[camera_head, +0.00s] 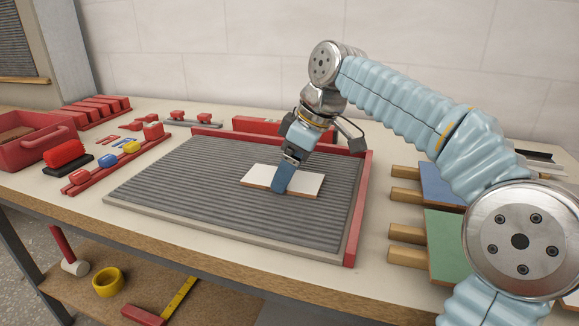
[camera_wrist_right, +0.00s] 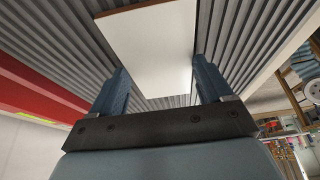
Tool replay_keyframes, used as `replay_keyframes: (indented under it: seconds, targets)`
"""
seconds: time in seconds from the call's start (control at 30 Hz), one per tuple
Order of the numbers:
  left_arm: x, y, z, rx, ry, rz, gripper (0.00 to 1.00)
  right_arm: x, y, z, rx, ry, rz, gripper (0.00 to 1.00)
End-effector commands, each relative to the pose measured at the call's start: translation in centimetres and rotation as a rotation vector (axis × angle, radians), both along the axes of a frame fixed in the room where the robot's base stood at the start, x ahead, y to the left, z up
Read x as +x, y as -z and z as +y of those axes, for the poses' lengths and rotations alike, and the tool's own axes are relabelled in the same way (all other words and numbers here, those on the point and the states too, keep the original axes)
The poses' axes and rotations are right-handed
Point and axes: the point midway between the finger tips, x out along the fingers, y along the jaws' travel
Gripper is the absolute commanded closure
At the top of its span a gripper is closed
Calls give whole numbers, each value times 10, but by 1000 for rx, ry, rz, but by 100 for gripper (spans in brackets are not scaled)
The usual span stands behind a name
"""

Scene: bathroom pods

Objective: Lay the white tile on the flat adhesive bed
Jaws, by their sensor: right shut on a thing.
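The white tile (camera_head: 306,184) is a flat white rectangle with a thin brown edge. It is over the right part of the grey ridged adhesive bed (camera_head: 190,182), roughly level. I cannot tell whether it touches the ridges or is just above them. My right gripper (camera_head: 282,184) is shut on the tile, with its blue fingers at the tile's near edge. In the right wrist view the tile (camera_wrist_right: 155,45) sits between the two fingers (camera_wrist_right: 162,88), over the ridges. My left gripper is not in view.
Red rails (camera_head: 358,215) border the bed's right and back sides. Wooden-handled boards, one blue (camera_head: 440,186) and one green (camera_head: 447,245), lie at right. A red tray (camera_head: 30,138) and small red, yellow and blue pieces (camera_head: 105,160) are at left. A lower shelf holds yellow tape (camera_head: 108,282).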

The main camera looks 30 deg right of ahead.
Motion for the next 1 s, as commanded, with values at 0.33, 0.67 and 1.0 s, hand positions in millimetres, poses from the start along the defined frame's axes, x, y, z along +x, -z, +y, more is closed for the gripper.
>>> replay_keyframes:
  seconds: [0.33, 0.67, 1.0]
  targets:
    - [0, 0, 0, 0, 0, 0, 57, 0, 0, 0, 0, 0, 0, 19]
    - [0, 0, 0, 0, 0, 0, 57, 0, 1, 0, 0, 0, 1, 0]
    - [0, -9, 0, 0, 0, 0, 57, 0, -9, 0, -1, 0, 1, 0]
